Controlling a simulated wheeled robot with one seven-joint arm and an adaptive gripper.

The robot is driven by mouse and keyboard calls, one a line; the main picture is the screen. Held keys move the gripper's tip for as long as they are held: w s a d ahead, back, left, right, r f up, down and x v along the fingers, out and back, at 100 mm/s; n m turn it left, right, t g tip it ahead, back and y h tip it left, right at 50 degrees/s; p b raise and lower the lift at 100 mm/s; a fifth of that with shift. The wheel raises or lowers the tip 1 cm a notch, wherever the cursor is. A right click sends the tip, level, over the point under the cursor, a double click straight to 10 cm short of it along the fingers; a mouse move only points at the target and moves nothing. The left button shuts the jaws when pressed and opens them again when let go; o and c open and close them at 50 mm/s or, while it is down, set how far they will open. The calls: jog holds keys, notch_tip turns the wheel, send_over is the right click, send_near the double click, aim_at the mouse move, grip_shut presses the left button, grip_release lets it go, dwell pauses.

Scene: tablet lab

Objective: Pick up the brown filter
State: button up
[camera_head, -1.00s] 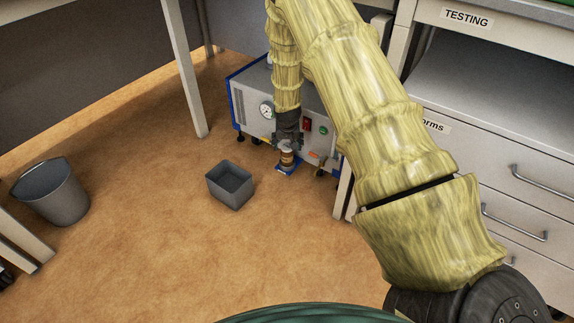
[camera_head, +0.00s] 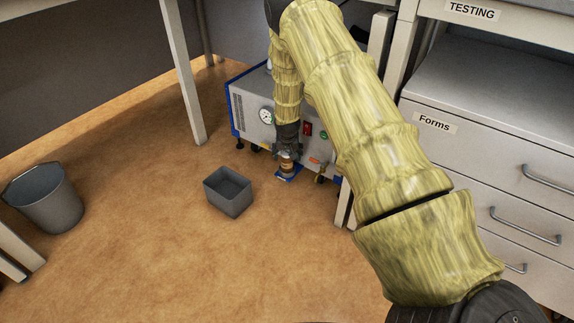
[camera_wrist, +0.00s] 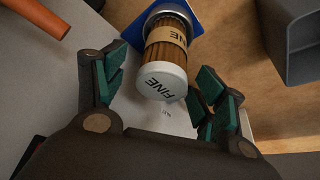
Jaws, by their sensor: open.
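The brown filter (camera_wrist: 166,50) is a ribbed brown cylinder with a tan band and a white end cap, both marked FINE. It stands on a small blue plate (camera_wrist: 208,14) at the front of a grey and blue machine. In the head view the filter (camera_head: 286,165) is small, just under my gripper (camera_head: 287,150). In the wrist view my gripper (camera_wrist: 155,100) is open, with its green-padded fingers to the left and right of the filter's white cap. The fingers look apart from the filter; whether either touches it is unclear.
The machine (camera_head: 262,115) with a gauge and buttons stands behind, under a bench. A small grey bin (camera_head: 228,192) is on the floor to the left; its edge also shows in the wrist view (camera_wrist: 297,45). A bucket (camera_head: 45,198) stands far left. Drawers (camera_head: 480,150) are right. The floor in front is clear.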

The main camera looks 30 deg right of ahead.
jog(key=b+x, duration=0.2)
jog(key=x, duration=0.2)
jog(key=shift+w, duration=0.15)
jog(key=shift+r, duration=0.1)
jog(key=c, duration=1.2)
